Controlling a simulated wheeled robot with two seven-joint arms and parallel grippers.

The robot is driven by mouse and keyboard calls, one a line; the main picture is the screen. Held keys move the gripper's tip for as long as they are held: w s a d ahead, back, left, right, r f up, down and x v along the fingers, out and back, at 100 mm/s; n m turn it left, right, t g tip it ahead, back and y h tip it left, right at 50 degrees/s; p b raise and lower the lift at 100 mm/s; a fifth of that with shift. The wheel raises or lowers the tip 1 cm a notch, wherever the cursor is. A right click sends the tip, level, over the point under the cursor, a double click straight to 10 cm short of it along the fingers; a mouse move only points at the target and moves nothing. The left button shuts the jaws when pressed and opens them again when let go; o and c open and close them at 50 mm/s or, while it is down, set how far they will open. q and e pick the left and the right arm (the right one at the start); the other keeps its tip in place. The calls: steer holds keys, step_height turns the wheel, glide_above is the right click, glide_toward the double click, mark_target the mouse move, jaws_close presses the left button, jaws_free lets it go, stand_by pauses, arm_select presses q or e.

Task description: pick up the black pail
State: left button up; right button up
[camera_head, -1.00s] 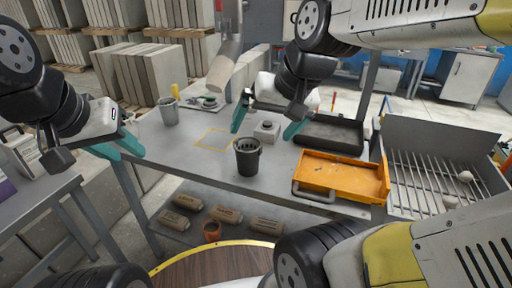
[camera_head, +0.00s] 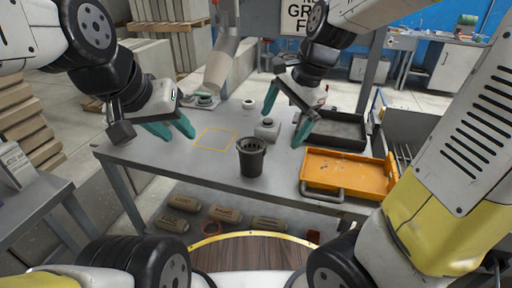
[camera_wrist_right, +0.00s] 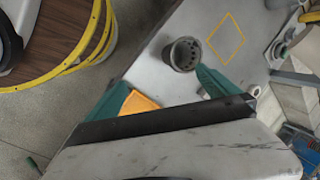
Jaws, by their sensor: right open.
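The black pail (camera_head: 251,160) stands upright on the grey table, near its front edge, with its open top showing. It also shows in the right wrist view (camera_wrist_right: 183,54), between and beyond my right fingers. My right gripper (camera_head: 288,112) is open and empty, above the table, to the right of and behind the pail in the head view. Its two teal fingers show in the right wrist view (camera_wrist_right: 160,92). My left gripper (camera_head: 177,132) is over the table's left part, left of the pail, with its fingers apart and empty. Neither gripper touches the pail.
An orange tray (camera_head: 348,190) lies right of the pail, with a black tray (camera_head: 352,142) behind it. A small grey box (camera_head: 266,130) stands behind the pail. A yellow outlined square (camera_head: 215,140) marks clear table to its left. Several brown bundles (camera_head: 225,214) lie below.

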mark_target(251, 159)
steer(key=w+a+f+m+h, duration=0.1)
steer(key=w+a+f+m, duration=0.1)
steer(key=w+f+m, duration=0.1)
steer(key=w+a+f+m+g+h, duration=0.1)
steer(key=w+a+f+m, duration=0.1)
steer(key=w+f+m, duration=0.1)
steer(key=w+a+f+m+g+h, duration=0.1)
steer(key=w+a+f+m, duration=0.2)
steer(key=f+m, duration=0.2)
steer(key=shift+f+m, duration=0.2)
steer(key=shift+m, duration=0.2)
steer(key=f, duration=0.7)
steer(key=shift+a+f, duration=0.35)
steer(key=shift+f, duration=0.05)
steer(key=c, duration=1.5)
steer(key=shift+r, duration=0.15)
